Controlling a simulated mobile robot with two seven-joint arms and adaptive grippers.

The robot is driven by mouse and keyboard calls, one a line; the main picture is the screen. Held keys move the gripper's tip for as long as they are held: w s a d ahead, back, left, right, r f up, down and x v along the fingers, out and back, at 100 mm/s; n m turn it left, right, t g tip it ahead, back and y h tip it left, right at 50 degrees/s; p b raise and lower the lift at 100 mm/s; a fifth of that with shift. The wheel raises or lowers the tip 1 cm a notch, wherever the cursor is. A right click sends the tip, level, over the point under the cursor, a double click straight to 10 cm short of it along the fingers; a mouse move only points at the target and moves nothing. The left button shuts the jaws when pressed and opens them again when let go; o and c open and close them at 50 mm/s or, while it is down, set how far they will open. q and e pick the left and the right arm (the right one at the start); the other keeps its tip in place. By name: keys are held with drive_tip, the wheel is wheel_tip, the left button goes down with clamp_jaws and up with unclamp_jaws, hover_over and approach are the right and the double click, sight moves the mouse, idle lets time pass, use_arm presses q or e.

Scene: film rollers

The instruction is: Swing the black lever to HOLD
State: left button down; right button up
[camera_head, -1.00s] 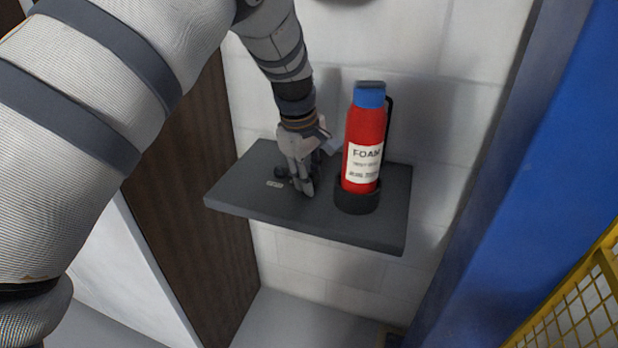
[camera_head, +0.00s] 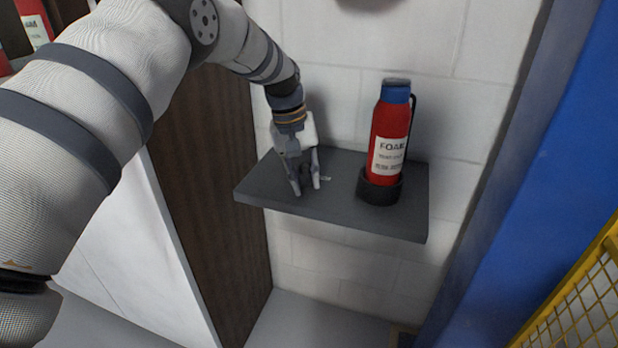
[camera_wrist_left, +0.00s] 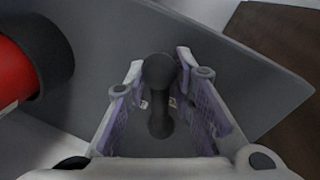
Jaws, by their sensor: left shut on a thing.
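The black lever (camera_wrist_left: 160,115) with its round knob (camera_wrist_left: 159,70) shows in the left wrist view, standing between the two fingers of my left gripper (camera_wrist_left: 160,72). The gripper is shut on the lever near its knob. A small pale label (camera_head: 325,178) lies just right of the fingers. Pale marks (camera_wrist_left: 172,101) also show beside the lever in the wrist view. I cannot read any of them. My right gripper is not in view.
A red FOAM extinguisher (camera_head: 388,135) stands upright in a black ring holder (camera_head: 378,190) on the shelf, right of my gripper. A brown panel (camera_head: 215,150) is at the left. A blue panel (camera_head: 540,130) and yellow mesh (camera_head: 590,300) are at the right.

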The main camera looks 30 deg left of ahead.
use_arm(q)
drive_tip(key=shift+s+a+f+m+g, duration=0.15)
drive_tip(key=shift+s+a+m, duration=0.15)
drive_tip(key=shift+a+m, duration=0.4)
drive_tip(key=shift+s+a+m+g, duration=0.15)
drive_tip(key=shift+s+a+m, duration=0.2)
drive_tip(key=shift+m, duration=0.55)
drive_tip(key=c, duration=1.6)
unclamp_jaws()
drive_tip(key=shift+o, duration=0.2)
wheel_tip(320, 180, up, 12)
drive_tip(key=a, duration=0.2)
drive_tip(key=shift+s+a, duration=0.15)
drive_tip(key=shift+s, duration=0.15)
drive_tip(key=shift+f, duration=0.1)
